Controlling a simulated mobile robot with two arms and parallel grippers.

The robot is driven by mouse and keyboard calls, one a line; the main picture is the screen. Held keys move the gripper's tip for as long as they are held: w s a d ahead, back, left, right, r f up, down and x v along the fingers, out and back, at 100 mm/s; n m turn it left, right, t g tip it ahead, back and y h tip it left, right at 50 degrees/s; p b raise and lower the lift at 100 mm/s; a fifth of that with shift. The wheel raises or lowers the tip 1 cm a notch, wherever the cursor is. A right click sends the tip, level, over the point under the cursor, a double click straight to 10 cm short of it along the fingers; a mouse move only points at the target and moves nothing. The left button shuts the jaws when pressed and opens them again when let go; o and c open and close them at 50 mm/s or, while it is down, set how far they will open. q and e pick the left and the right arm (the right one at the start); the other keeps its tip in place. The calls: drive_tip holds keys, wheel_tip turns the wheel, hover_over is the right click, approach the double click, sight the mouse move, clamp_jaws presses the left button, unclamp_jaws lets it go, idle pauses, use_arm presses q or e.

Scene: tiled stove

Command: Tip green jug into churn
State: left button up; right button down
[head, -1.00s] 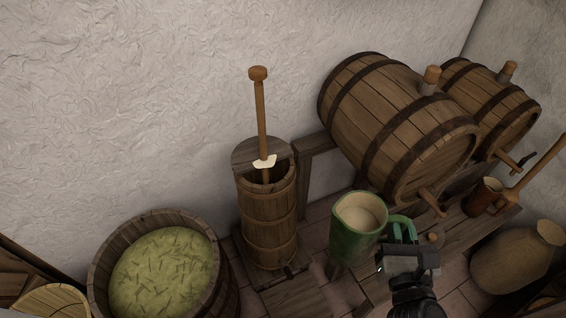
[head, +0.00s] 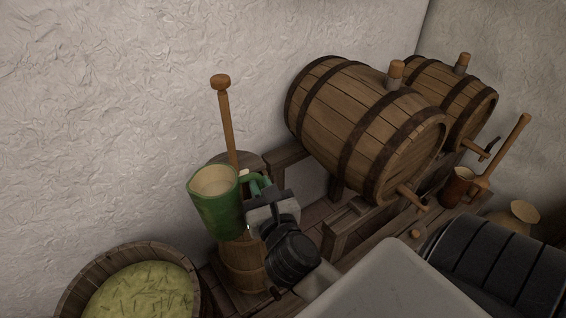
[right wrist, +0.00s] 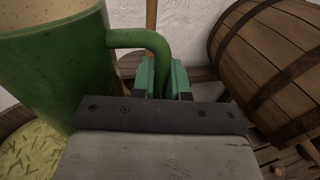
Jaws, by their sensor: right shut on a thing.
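The green jug (head: 216,212) is held up in front of the wooden churn (head: 244,266) and hides much of its upper part. The jug is close to upright, with pale contents showing inside its mouth. My right gripper (head: 262,196) is shut on the jug's handle. In the right wrist view the jug (right wrist: 62,70) fills the left side, and the gripper's green-padded fingers (right wrist: 162,78) close around the handle. The churn's plunger stick (head: 227,125) rises behind the jug. The churn's opening is mostly hidden. My left gripper is not in view.
A tub of green mash (head: 145,292) stands at the lower left. Two barrels (head: 365,125) lie on a wooden rack at the right. The wall is behind the churn.

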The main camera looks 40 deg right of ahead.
use_arm(q)
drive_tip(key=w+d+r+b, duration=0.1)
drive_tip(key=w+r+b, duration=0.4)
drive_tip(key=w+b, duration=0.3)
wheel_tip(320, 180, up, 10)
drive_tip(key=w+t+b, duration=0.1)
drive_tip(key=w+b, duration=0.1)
drive_tip(key=b, duration=0.4)
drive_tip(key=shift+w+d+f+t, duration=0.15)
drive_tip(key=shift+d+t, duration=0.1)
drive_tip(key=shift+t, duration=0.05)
use_arm(e)
drive_tip(key=w+d+f+m+g+h, duration=0.3)
drive_tip(key=d+f+m+g+h, duration=0.2)
drive_tip(key=d+m+g+h, duration=0.4)
drive_tip(key=shift+w+d+m+h, duration=0.25)
drive_tip(key=shift+d+h, duration=0.25)
drive_tip(key=shift+h, duration=0.4)
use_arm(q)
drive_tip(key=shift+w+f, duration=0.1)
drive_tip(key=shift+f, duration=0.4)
use_arm(e)
drive_tip(key=shift+s+f, duration=0.1)
